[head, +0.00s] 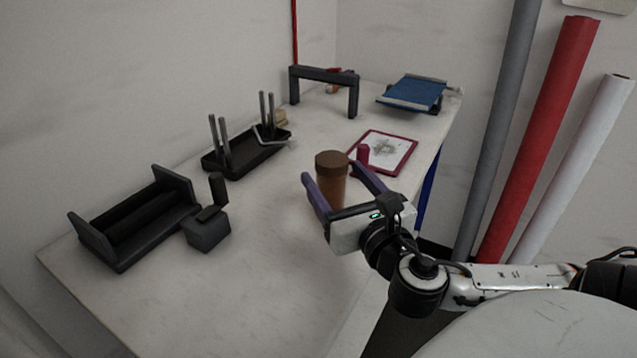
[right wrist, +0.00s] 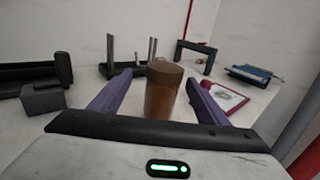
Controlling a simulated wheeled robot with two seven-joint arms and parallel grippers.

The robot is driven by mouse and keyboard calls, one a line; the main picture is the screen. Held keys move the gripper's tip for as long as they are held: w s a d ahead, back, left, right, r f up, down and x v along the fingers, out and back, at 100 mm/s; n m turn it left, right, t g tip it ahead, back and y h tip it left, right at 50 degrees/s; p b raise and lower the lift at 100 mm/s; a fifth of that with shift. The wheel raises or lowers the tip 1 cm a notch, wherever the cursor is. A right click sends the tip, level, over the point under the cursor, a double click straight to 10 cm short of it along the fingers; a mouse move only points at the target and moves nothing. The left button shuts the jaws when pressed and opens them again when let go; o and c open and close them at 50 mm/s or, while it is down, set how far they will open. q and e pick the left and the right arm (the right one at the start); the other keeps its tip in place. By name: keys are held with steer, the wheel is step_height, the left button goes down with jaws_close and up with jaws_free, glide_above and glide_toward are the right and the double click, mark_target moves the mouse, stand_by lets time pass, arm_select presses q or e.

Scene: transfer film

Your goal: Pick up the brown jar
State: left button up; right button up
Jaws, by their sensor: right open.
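The brown jar (head: 331,180) stands upright on the table, with a darker brown lid. My right gripper (head: 335,180) is open, with its two purple fingers one on each side of the jar. In the right wrist view the jar (right wrist: 162,92) stands between the fingers of the right gripper (right wrist: 160,92), with a visible gap on both sides. The lower part of the jar is partly hidden by the gripper body. My left gripper is not in view.
A red-framed board (head: 400,143) with a red piece lies just behind the jar. A black tray with upright rods (head: 222,163), a dark box (head: 208,234) and a black rack (head: 130,228) stand left. A blue stand (head: 415,94) is at the back. The front table surface is clear.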

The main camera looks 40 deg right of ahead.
mark_target(324, 157)
steer(key=shift+w+d+r, duration=0.15)
steer(key=shift+w+d, duration=0.15)
steer(key=shift+w, duration=0.2)
steer(key=shift+w+d, duration=0.35)
steer(key=shift+w, duration=0.25)
steer(key=x, duration=0.5)
steer(key=shift+s+d+p, duration=0.1)
steer(key=shift+d+p, duration=0.05)
steer(key=shift+p, duration=0.2)
steer(key=shift+w+d, duration=0.1)
steer(key=shift+w, duration=0.15)
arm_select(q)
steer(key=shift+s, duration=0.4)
arm_select(e)
steer(key=c, duration=1.3)
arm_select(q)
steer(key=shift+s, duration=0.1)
